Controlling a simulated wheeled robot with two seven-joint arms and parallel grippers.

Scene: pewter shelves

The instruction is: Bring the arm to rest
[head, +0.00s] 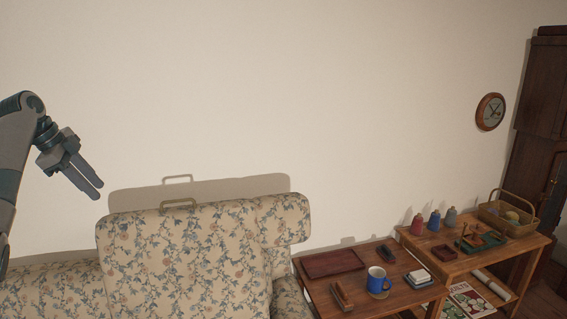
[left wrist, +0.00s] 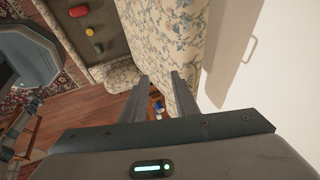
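My left arm comes in from the left in the head view. Its gripper (head: 96,190) is raised in front of the pale wall, up and left of the sofa back, with its fingers pointing down and right. In the left wrist view the two fingers of this gripper (left wrist: 160,85) stand apart with a gap between them, and nothing is held. The floral sofa (head: 190,250) shows below it, and also in the left wrist view (left wrist: 180,35). My right gripper is not in view.
A wooden table (head: 325,290) at right holds a dark red tray (head: 333,263) and a blue mug (head: 377,280). A second table (head: 458,268) holds several bottles and a basket (head: 508,215). A clock (head: 490,111) hangs on the wall. Space around the gripper looks clear.

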